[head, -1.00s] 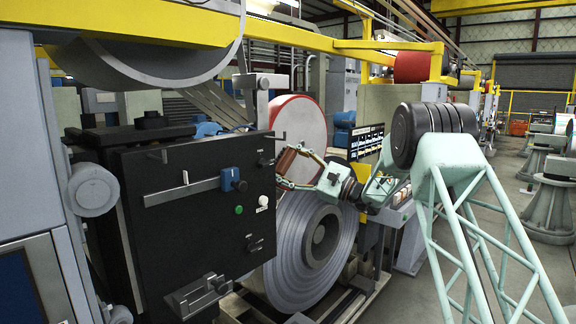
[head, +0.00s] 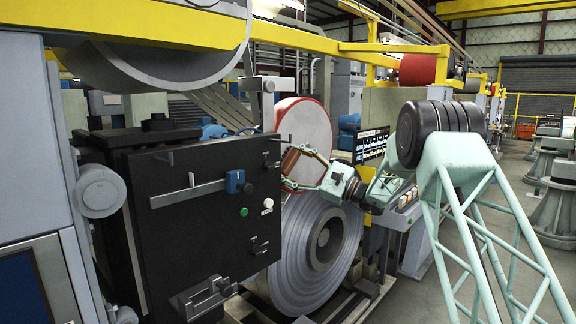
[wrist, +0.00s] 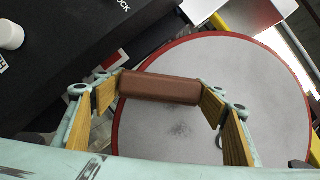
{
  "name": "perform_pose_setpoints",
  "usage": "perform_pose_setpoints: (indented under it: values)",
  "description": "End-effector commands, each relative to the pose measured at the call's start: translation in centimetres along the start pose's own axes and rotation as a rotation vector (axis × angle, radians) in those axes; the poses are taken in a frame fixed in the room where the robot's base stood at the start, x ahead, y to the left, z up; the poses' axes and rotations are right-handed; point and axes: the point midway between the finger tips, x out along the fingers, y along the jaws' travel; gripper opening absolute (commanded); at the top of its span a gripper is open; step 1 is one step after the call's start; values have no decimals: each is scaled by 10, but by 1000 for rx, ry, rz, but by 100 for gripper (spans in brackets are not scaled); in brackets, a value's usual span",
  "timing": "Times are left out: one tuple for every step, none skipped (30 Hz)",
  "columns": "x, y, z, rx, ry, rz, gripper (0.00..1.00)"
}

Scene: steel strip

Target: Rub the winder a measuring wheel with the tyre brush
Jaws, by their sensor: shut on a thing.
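The measuring wheel is a large disc with a pale grey face and a red rim (head: 310,122). It stands behind and to the right of the black panel. In the wrist view the wheel (wrist: 250,75) fills much of the right side, with a dark smudge on its face. My gripper (head: 302,166) is in front of the wheel's lower left part. The gripper (wrist: 163,92) is shut on the tyre brush (wrist: 160,88), a brown block held crosswise between the fingers. The brush (head: 289,160) overlaps the wheel's face in both views; I cannot tell whether they touch. Its bristles are hidden.
A black control panel (head: 205,220) with knobs and a blue-handled lever stands close left of my gripper. A steel strip coil (head: 310,250) sits below the wheel. A yellow beam (head: 340,50) crosses above. Open floor (head: 520,170) lies at the right.

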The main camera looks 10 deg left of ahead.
Motion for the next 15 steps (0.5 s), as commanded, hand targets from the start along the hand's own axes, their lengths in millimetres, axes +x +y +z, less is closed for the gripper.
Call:
perform_pose_setpoints:
  values:
    - [0, -1, 0, -1, 0, -1, 55]
    - [0, -1, 0, -1, 0, -1, 55]
    - [0, -1, 0, -1, 0, -1, 55]
    - [0, -1, 0, -1, 0, -1, 55]
    - [0, -1, 0, -1, 0, -1, 55]
    - [-1, -1, 0, -1, 0, -1, 55]
    - [-1, -1, -1, -1, 0, -1, 55]
    - [-1, -2, -1, 0, 0, -1, 55]
    - [-1, -3, -2, 0, 1, -1, 55]
    - [-1, -3, -2, 0, 1, -1, 55]
    - [-2, -4, -3, 0, 1, -1, 55]
    - [-2, -6, -4, -1, 0, -1, 55]
    - [-2, -7, -5, -1, 0, -2, 55]
    - [-2, -8, -6, -1, 0, -2, 55]
    - [-3, -9, -8, -1, 0, -2, 55]
